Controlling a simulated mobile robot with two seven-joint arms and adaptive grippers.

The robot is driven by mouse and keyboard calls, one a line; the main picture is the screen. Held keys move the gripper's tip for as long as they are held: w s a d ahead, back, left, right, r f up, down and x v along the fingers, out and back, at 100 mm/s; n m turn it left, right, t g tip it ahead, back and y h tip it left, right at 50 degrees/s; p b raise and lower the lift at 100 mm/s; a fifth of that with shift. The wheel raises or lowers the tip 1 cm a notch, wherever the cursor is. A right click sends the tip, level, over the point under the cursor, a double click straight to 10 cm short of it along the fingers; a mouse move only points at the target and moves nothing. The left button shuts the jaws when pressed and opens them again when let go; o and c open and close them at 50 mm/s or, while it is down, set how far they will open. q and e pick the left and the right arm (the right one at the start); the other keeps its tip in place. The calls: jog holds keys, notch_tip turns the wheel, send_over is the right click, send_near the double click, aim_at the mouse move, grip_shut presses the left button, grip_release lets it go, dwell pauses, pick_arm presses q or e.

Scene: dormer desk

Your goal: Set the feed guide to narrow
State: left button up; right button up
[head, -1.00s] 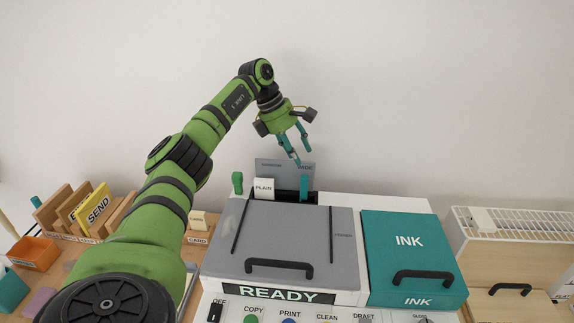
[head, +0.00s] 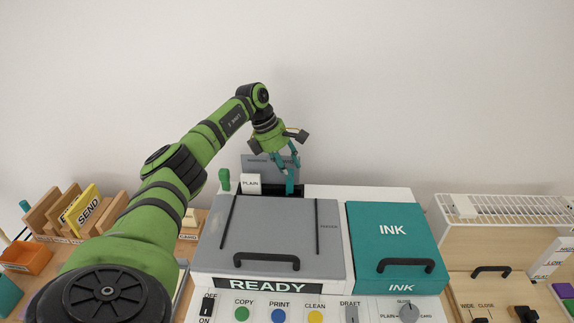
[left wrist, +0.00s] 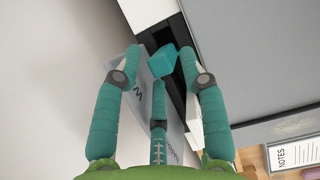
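The feed guide is a teal upright block (head: 290,184) at the right end of the dark slot behind the printer's grey lid. The grey back plate (head: 252,168) behind it has a narrow label on its left; the label on its right is hidden by my gripper. My left gripper (head: 288,168) is just above the guide, fingers pointing down. In the left wrist view its fingers are open, and the guide's teal top (left wrist: 162,66) shows between the fingertips. I cannot tell whether any finger touches it. My right gripper is not in view.
A white PLAIN card (head: 250,184) and a green peg (head: 224,179) stand left of the guide. The grey lid (head: 280,235) and teal INK cover (head: 395,240) lie in front. A wooden sorter (head: 62,208) stands at left, a white rack (head: 510,209) at right.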

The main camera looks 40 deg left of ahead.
aim_at(260, 166)
pick_arm(q)
jog(key=shift+f, duration=0.1)
grip_shut()
jog(key=s+a, duration=0.2)
jog(key=s+a+b, duration=0.1)
jog(key=s+a, duration=0.2)
jog(key=shift+a+f, duration=0.1)
jog(key=shift+a, duration=0.25)
jog(key=shift+w, duration=0.1)
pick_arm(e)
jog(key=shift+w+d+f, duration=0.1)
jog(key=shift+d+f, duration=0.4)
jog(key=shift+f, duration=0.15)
pick_arm(q)
jog(key=shift+o, duration=2)
grip_release()
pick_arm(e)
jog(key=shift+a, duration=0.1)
